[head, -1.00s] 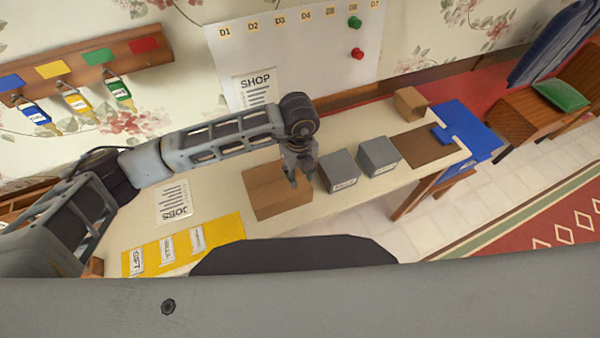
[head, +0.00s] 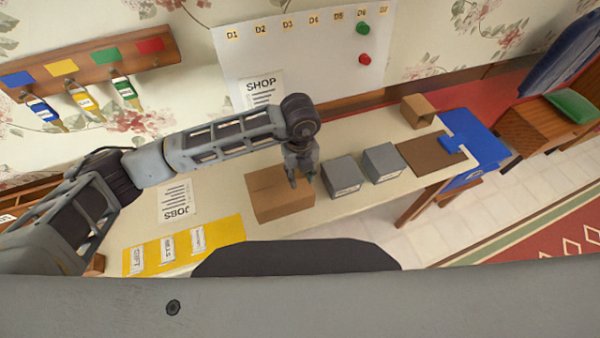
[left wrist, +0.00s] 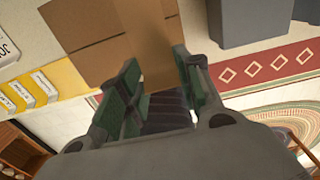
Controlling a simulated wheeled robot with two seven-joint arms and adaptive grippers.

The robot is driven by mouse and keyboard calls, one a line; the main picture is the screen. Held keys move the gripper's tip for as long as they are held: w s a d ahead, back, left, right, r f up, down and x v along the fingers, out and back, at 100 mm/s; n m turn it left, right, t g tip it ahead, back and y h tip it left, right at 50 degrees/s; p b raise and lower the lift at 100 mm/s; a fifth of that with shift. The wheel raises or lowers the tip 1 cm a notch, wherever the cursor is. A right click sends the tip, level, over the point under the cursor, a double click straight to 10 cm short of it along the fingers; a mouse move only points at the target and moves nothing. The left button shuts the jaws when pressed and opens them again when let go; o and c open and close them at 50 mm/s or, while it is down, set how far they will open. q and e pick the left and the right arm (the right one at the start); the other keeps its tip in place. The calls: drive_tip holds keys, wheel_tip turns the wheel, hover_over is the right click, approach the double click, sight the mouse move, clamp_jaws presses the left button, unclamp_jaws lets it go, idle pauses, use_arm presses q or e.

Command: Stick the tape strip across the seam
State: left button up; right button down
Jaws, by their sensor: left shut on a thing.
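A closed brown cardboard box (head: 272,197) lies on the cream workbench, and its top with a seam fills the upper left of the left wrist view (left wrist: 95,35). My left gripper (head: 302,181) is over the right part of the box. In the left wrist view its green-padded fingers (left wrist: 158,82) are shut on a thin brown tape strip (left wrist: 155,45). The strip runs away from the fingers over the box's right part. I cannot tell whether it touches the cardboard. The strip is too small to make out in the head view. My right gripper is in neither view.
Two grey boxes (head: 342,177) stand just right of the cardboard box. A brown mat (head: 428,152), a small open carton (head: 417,111) and a blue item (head: 468,140) are at the bench's right end. A yellow sheet with labels (head: 222,232) lies at the left.

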sight(300, 190)
use_arm(q)
drive_tip(key=shift+f, duration=0.2)
drive_tip(key=shift+f+b, duration=0.95)
drive_tip(key=shift+f, duration=0.95)
drive_tip(key=shift+f+b, duration=0.85)
drive_tip(key=shift+f, duration=0.1)
drive_tip(key=shift+f+b, duration=0.35)
drive_tip(key=shift+f, duration=0.1)
idle(0.6)
drive_tip(key=o, duration=0.8)
drive_tip(key=o, duration=0.5)
drive_tip(key=shift+o, duration=0.2)
drive_tip(key=shift+r, duration=0.15)
